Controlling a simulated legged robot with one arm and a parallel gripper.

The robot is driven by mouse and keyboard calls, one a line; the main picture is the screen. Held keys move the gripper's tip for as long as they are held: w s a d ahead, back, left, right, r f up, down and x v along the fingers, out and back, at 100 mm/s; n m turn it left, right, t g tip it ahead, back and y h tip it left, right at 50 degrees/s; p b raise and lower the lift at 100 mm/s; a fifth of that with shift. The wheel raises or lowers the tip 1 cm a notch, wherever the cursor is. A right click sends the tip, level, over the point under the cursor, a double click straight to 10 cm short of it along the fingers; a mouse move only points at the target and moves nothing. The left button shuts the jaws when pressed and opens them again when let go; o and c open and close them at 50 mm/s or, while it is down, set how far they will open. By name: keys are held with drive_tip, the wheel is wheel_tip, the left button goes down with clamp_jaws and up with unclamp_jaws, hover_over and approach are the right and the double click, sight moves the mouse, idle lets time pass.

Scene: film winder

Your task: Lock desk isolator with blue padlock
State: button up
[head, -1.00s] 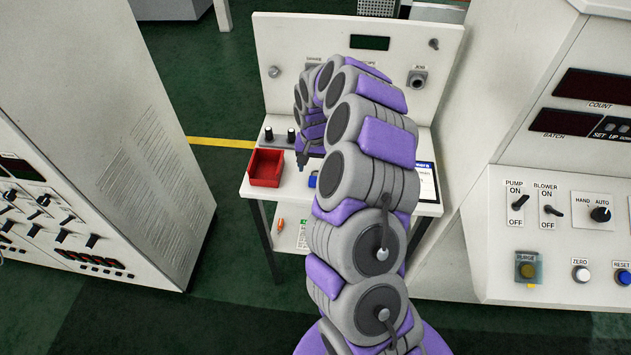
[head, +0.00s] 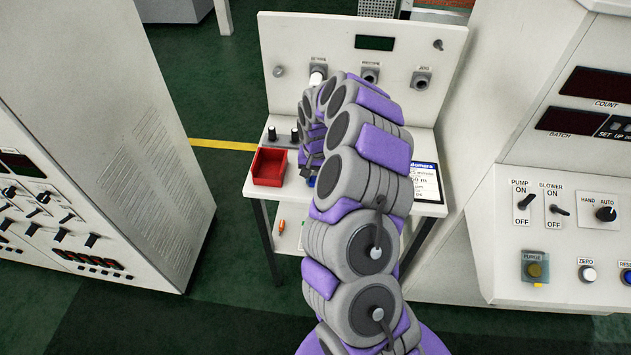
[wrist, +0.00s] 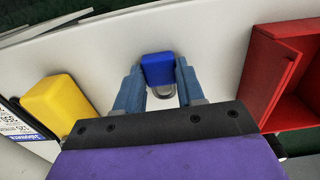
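The blue padlock (wrist: 158,69) lies on the white desk top in the wrist view, its grey shackle towards my gripper. My gripper (wrist: 159,73) has its two blue fingers one on each side of the padlock; they look close to its sides, and I see no clear grip. In the head view my gripper (head: 308,176) is low over the desk, mostly hidden by my arm. The desk's upright panel carries three grey isolator-like fittings: left (head: 318,72), middle (head: 370,72) and right (head: 421,79). Their labels are too small to read surely.
A red open bin (head: 268,167) stands left of my gripper and also shows in the wrist view (wrist: 262,75). A yellow padlock-like block (wrist: 58,102) lies on the other side. A printed card (head: 426,182) lies at the desk's right. Cabinets flank the desk.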

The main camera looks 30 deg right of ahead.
drive_tip(key=shift+d+f, duration=0.1)
drive_tip(key=shift+d, duration=0.65)
drive_tip(key=c, duration=0.5)
drive_tip(key=shift+a, duration=0.1)
